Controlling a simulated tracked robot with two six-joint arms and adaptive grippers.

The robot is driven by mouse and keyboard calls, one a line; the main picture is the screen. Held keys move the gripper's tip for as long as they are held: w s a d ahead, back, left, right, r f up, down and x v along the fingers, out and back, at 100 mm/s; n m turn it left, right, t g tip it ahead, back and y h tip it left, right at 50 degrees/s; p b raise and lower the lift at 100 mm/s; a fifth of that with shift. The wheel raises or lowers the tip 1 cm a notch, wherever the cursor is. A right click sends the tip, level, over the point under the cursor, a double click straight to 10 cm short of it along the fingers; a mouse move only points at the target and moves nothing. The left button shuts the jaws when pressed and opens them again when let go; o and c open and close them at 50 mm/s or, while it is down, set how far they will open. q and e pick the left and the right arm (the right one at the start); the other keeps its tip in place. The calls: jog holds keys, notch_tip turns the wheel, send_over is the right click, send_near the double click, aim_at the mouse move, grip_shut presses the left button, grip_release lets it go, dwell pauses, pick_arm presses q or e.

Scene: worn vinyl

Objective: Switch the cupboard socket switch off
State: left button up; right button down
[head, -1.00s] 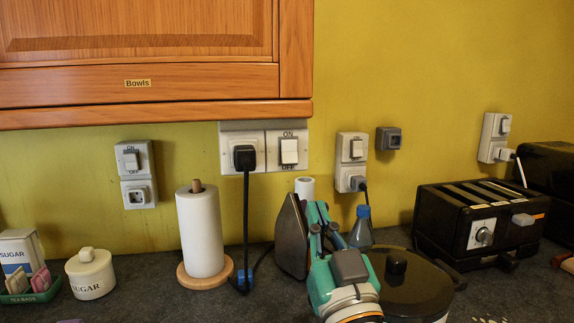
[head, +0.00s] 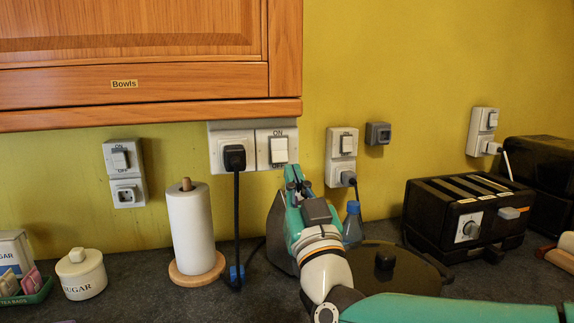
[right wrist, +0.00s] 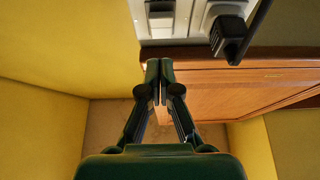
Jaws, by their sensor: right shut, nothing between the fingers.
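A white socket plate (head: 216,153) sits on the wall directly under the wooden cupboard. A black plug is in its left half. Its right half has a white rocker switch (head: 279,149), with ON above and OFF below. I cannot tell which way the rocker is tipped. My right gripper (head: 292,170) is shut and empty, with its tips just below the switch in the head view. In the right wrist view the shut fingertips (right wrist: 153,68) point toward the plate, and the switch (right wrist: 160,15) shows beyond them, apparently apart. My left gripper is not in view.
The wooden cupboard (head: 150,78) overhangs the plate. A black cord hangs from the plug (head: 234,157). An iron (head: 277,230), blue-capped bottle (head: 353,222) and lidded pot (head: 405,270) crowd my right arm. Paper towels (head: 190,230) stand left. Other switched sockets (head: 341,156) are nearby.

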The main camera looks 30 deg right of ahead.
aim_at(282, 158)
jog(key=w, duration=0.2)
jog(key=w+d, duration=0.1)
jog(key=w, duration=0.2)
jog(key=shift+d+p, duration=0.15)
jog(key=shift+p, duration=0.25)
jog(key=shift+w+d+f, duration=0.1)
jog(key=shift+w+f, duration=0.1)
jog(key=shift+w, duration=0.1)
